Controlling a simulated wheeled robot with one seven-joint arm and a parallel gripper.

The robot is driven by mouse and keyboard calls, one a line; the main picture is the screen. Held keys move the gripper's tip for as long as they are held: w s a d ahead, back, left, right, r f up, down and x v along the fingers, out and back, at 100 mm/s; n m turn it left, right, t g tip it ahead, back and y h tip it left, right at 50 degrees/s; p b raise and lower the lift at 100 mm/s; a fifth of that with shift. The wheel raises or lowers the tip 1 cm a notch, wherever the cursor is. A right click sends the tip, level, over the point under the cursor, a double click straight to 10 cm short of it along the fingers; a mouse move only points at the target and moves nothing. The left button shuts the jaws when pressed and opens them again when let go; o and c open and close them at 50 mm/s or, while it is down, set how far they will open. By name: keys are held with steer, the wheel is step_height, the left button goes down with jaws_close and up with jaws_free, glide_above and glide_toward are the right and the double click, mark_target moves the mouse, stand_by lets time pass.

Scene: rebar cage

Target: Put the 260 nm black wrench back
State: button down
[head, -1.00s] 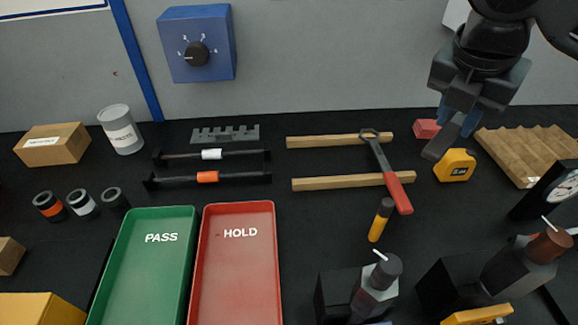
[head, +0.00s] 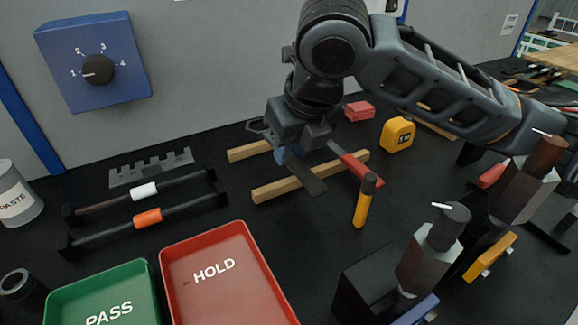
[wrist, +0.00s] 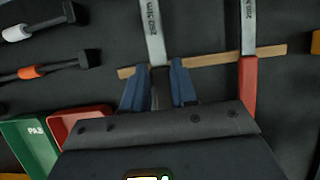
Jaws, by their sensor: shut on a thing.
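The black wrench (wrist: 153,35) has a grey shaft and a dark handle; in the head view its handle (head: 306,178) shows below my gripper (head: 292,154). In the wrist view my gripper (wrist: 159,68) has its blue fingers on both sides of the handle, shut on it. The wrench lies across the wooden rails (head: 312,177), left of and roughly parallel to a red-handled wrench (head: 356,167), which also shows in the wrist view (wrist: 248,85). I cannot tell whether the black wrench touches the rails.
A yellow-handled tool (head: 364,203) stands close to the right of the rails. A yellow tape measure (head: 397,134) and a red block (head: 358,112) are behind. The red HOLD tray (head: 244,232) and green PASS tray (head: 60,304) are at front left. A dark hex-bodied tool (head: 428,252) stands front right.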

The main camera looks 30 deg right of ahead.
mark_target(295, 160)
steer(key=shift+f, duration=1.9)
steer(key=shift+f, duration=0.1)
steer(key=c, duration=0.9)
jaws_free()
steer(key=v, duration=1.2)
steer(key=shift+d+p, duration=0.1)
steer(key=shift+p, duration=0.3)
